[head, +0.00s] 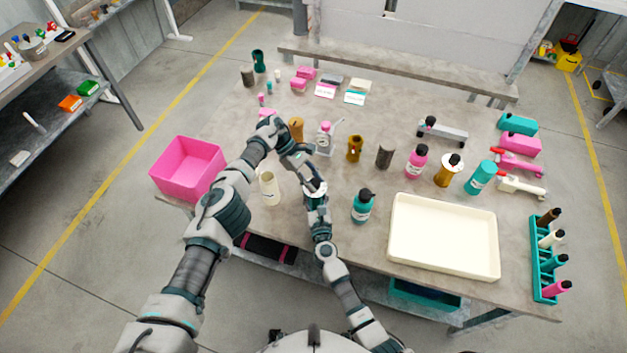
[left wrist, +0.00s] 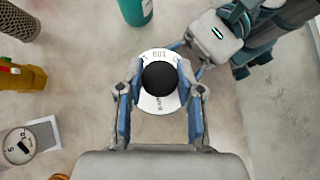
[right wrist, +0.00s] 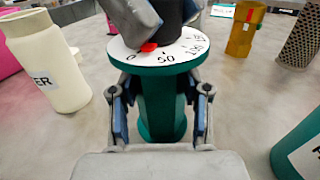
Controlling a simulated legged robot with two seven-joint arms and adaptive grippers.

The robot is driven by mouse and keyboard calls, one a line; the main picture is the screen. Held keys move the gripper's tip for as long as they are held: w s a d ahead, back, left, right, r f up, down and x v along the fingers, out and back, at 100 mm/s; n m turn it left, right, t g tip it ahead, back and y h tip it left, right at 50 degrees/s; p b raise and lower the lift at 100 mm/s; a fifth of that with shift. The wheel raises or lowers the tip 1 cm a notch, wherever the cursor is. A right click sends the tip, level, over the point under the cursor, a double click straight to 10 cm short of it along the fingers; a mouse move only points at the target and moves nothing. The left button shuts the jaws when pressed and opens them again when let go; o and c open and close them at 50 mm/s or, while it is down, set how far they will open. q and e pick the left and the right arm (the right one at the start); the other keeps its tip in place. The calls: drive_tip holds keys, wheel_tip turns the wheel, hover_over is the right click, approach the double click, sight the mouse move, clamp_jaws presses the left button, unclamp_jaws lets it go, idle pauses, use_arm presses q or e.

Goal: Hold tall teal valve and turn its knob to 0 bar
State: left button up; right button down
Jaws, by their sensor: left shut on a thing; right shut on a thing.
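The tall teal valve (right wrist: 162,105) stands upright in the right wrist view, with a white dial on top and a black knob (left wrist: 159,77). My right gripper (right wrist: 162,112) is shut around its teal body below the dial. My left gripper (left wrist: 160,98) comes from above and is shut on the knob, its fingers on either side. The knob's red pointer (right wrist: 148,47) lies between 0 and 50 on the dial, close to the 0. A left finger hides part of the knob and dial. In the head view the valve's white dial (head: 314,188) shows between my two grippers.
A cream bottle (head: 269,188) stands left of the valve and a teal bottle (head: 362,206) stands to its right. A pink bin (head: 188,170) sits at the left table edge. A cream tray (head: 444,270) lies at the right front. Several bottles and valves stand behind.

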sight(313, 180)
use_arm(q)
drive_tip(key=shift+a+f, duration=0.15)
drive_tip(key=shift+a, duration=0.1)
drive_tip(key=o, duration=1.2)
drive_tip(key=shift+d, duration=0.15)
drive_tip(key=shift+d+r, duration=0.1)
drive_tip(key=shift+r, duration=0.45)
wheel_tip(313, 180, up, 9)
drive_tip(key=shift+w, duration=0.1)
